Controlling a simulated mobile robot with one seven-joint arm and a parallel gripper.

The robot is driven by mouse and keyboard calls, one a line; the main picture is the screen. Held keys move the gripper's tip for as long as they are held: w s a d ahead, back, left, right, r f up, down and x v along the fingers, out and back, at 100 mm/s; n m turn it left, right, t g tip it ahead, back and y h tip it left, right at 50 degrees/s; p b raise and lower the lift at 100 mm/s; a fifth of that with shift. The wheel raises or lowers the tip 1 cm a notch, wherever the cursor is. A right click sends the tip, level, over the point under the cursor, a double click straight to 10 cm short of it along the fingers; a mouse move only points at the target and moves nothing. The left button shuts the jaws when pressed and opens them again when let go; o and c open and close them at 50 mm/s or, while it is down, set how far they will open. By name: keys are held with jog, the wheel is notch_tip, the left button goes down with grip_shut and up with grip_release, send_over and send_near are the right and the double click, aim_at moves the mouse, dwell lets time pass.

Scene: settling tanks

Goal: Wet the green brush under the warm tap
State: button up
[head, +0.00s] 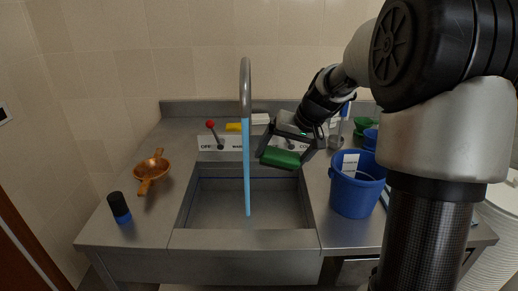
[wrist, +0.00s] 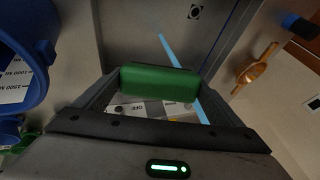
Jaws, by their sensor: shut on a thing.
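My gripper (head: 284,160) is shut on the green brush (head: 279,158), which lies crosswise between the fingers above the right part of the sink. The brush also shows in the wrist view (wrist: 160,83). The grey tap (head: 245,85) arches over the sink (head: 212,205), and a blue stream of water (head: 247,165) falls from it into the basin. In the head view the brush is right of the stream, apart from it. A red-knobbed lever (head: 211,125) leans left by a panel (head: 209,143) marked OFF. A second panel, partly hidden by my gripper, shows letters like "CO".
A blue bucket (head: 350,197) with a white label stands right of the sink. An orange-brown two-handled pan (head: 151,172) and a black-and-blue item (head: 119,208) are on the left counter. The basin looks empty.

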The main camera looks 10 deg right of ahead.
aim_at(287, 160)
jog(key=shift+s+d+r, duration=0.35)
jog(key=shift+s+r, duration=0.25)
jog(key=shift+s, duration=0.05)
jog(key=shift+s+d+r, duration=0.4)
jog(key=shift+s+r, duration=0.15)
jog(key=shift+s, duration=0.05)
jog(key=shift+s+d+r, duration=0.35)
jog(key=shift+s+r, duration=0.25)
jog(key=shift+s, duration=0.05)
